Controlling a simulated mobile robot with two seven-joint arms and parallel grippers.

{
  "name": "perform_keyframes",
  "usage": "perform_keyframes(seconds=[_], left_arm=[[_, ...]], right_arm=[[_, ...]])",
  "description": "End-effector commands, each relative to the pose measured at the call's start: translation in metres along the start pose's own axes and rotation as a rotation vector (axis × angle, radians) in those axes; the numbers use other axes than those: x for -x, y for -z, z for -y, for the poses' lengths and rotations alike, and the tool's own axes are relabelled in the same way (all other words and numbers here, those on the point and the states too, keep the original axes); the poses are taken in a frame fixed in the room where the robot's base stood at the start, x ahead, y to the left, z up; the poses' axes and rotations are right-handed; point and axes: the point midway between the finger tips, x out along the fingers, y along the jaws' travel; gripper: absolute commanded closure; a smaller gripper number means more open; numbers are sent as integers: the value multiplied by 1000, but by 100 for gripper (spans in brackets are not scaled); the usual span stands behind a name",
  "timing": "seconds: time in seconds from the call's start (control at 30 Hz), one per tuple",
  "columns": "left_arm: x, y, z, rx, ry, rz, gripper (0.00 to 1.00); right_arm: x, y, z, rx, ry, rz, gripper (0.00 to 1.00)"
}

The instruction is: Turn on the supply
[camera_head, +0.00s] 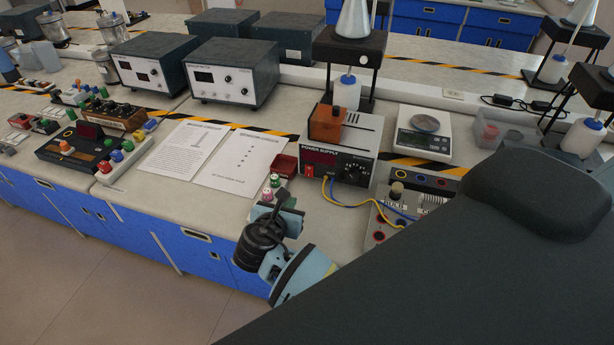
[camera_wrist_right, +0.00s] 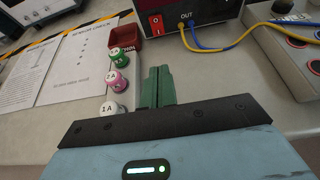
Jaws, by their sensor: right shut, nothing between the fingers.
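The power supply (camera_head: 340,152) stands on the bench, with a dark display, a dial and a red rocker switch (camera_head: 310,170) at the lower left of its front. In the right wrist view the switch (camera_wrist_right: 156,24) shows I and O marks; I cannot tell which side is pressed. My right gripper (camera_head: 282,197) is in front of and below the supply, to the left of the switch in the head view, and apart from it. Its fingers (camera_wrist_right: 158,86) are shut together and empty, pointing toward the supply's front. My left gripper is not in view.
Colored weights or plugs marked A (camera_wrist_right: 119,80) stand just left of my fingers, by a small red box (camera_head: 285,167). Yellow and blue wires (camera_wrist_right: 220,48) run from the supply to a circuit board (camera_head: 402,205). Paper sheets (camera_head: 241,160) lie left; a scale (camera_head: 424,133) stands right.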

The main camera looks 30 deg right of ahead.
Motion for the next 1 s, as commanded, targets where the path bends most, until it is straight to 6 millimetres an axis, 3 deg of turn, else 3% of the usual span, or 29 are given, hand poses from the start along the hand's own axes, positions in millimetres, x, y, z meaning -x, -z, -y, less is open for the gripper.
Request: perform_keyframes(seconds=[0.33,0.47,0.7,1.0], left_arm=[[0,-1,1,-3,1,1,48],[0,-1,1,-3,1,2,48],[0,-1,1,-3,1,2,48],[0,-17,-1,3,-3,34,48]], right_arm=[[-2,0,0,0,0,0,100],[-11,-1,0,0,2,1,100],[-52,-1,1,1,3,1,100],[-107,1,1,1,3,-2,100]])
